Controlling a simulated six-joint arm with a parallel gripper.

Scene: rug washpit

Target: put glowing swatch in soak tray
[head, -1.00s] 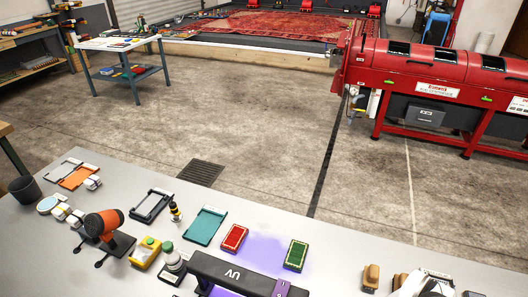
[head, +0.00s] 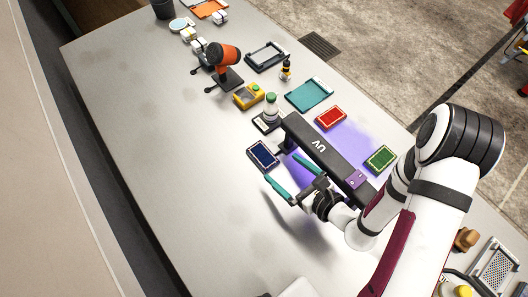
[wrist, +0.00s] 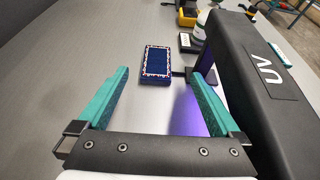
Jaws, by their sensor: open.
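A blue swatch with a pale patterned border (head: 263,155) lies flat on the table, left of the black UV lamp (head: 325,148); it also shows in the wrist view (wrist: 157,62). A red swatch (head: 331,118) and a green swatch (head: 381,159) lie on the far side of the lamp, near its purple light. I cannot tell which swatch glows. My gripper (head: 291,174) is open and empty, beside the lamp, its teal fingers pointing towards the blue swatch. In the wrist view the swatch lies beyond the fingertips (wrist: 161,76). A teal tray (head: 309,95) and dark tray (head: 267,56) stand at the back; neither is clearly marked as the soak tray.
The lamp's long bar stands close along my gripper's right side. A white-and-green bottle (head: 271,107), yellow device (head: 249,95), dropper bottle (head: 286,70) and orange tool on a stand (head: 225,63) are farther back. The table's left and near parts (head: 160,150) are clear.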

